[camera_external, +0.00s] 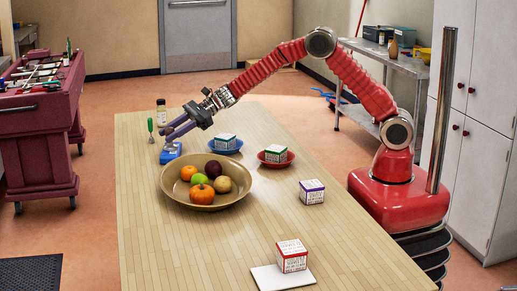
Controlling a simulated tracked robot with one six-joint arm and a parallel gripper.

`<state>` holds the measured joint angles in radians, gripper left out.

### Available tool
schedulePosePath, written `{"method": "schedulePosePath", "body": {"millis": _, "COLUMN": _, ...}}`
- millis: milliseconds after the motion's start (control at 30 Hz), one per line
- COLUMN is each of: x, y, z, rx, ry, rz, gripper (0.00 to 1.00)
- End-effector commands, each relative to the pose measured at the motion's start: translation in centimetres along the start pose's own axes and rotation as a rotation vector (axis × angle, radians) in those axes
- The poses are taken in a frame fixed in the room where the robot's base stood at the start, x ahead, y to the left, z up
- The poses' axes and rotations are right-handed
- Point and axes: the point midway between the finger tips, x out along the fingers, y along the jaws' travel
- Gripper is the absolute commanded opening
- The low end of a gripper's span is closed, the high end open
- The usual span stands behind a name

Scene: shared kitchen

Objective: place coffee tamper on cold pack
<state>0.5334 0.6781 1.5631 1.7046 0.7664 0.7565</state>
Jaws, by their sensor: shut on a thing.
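My gripper (170,135) is at the far left end of the table, pointing down and to the left, with its fingers shut. The held thing is too small and covered to make out clearly; I take it to be the coffee tamper. A blue block with a pale label, likely the cold pack (170,154), lies on the table directly below the fingertips. I cannot tell whether the held thing touches it.
A green-handled tool (151,126) and a dark-capped jar (161,112) stand close by the gripper. A wide fruit bowl (209,205) is just in front. A blue plate (239,146) and a red plate (264,158) carry boxes. The table's front left is clear.

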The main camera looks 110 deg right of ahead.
Motion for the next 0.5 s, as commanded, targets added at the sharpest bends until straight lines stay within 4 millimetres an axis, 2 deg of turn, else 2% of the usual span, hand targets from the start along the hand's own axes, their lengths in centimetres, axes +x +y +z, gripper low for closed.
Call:
{"method": "schedulePosePath", "body": {"millis": 300, "x": 0.05, "y": 0.0, "z": -0.07, "rx": -0.001, "ry": -0.001, "rz": 0.0, "gripper": 0.0}}
{"method": "schedulePosePath", "body": {"millis": 333, "x": 0.08, "y": 0.04, "z": -0.17, "rx": 0.0, "ry": 0.0, "rz": 0.0, "gripper": 0.3}}
{"method": "schedulePosePath", "body": {"millis": 500, "x": 0.07, "y": 0.03, "z": -0.14, "rx": -0.001, "ry": 0.0, "rz": 0.0, "gripper": 0.42}}
